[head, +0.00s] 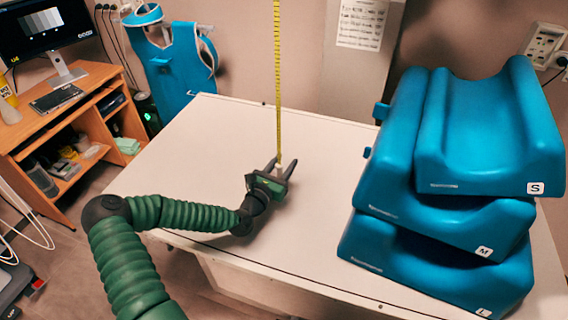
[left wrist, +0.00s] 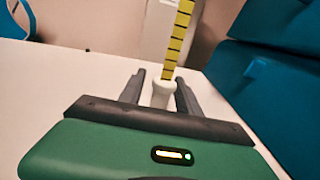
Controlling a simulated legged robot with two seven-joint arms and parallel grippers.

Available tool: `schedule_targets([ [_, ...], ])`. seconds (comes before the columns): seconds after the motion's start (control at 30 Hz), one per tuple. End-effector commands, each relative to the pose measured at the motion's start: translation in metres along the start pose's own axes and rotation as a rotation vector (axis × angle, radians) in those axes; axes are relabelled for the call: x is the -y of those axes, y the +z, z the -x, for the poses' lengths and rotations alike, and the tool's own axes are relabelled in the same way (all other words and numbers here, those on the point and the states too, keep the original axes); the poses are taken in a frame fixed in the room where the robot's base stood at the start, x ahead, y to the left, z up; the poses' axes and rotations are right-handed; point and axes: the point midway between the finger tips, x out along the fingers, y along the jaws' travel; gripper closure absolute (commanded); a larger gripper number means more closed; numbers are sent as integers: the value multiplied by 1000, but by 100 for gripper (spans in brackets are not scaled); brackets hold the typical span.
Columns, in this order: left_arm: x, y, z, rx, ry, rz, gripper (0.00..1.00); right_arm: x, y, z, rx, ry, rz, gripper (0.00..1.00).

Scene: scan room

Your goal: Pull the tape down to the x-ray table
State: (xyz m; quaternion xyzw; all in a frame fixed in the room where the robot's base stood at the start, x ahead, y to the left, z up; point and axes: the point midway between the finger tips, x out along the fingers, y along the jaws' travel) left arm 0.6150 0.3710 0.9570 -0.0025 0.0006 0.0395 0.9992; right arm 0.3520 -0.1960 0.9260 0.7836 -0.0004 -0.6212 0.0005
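The yellow tape (head: 277,75) with black marks hangs straight down from above the top of the head view. It also shows in the left wrist view (left wrist: 178,40). A whitish end piece (left wrist: 161,93) sits at its lower end. My left gripper (head: 280,167) is low over the white x-ray table (head: 215,130), near its middle. Its two dark fingers (left wrist: 160,90) stand apart on either side of the end piece, with small gaps showing. I cannot tell whether the end piece touches the table. My right gripper is not in view.
Stacked blue cushions (head: 440,215), marked S, M and L, fill the table's right side. A blue apron (head: 180,65) hangs behind the table. A wooden desk (head: 75,120) with a monitor (head: 45,25) stands at the left. The table's left and back parts are clear.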

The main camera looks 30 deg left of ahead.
Motion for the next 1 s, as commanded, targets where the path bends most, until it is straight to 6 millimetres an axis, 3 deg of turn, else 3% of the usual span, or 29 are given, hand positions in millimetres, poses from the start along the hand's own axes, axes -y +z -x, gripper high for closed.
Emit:
schedule_targets([
  [0.23,0,-1,13,-1,0,0,60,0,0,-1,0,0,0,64],
  [0.7,-2,-3,140,-2,4,3,60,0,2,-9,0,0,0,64],
  [0.8,-2,2,156,-3,3,3,60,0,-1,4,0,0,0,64],
  [1.0,-1,-1,168,-1,0,1,60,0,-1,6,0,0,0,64],
])
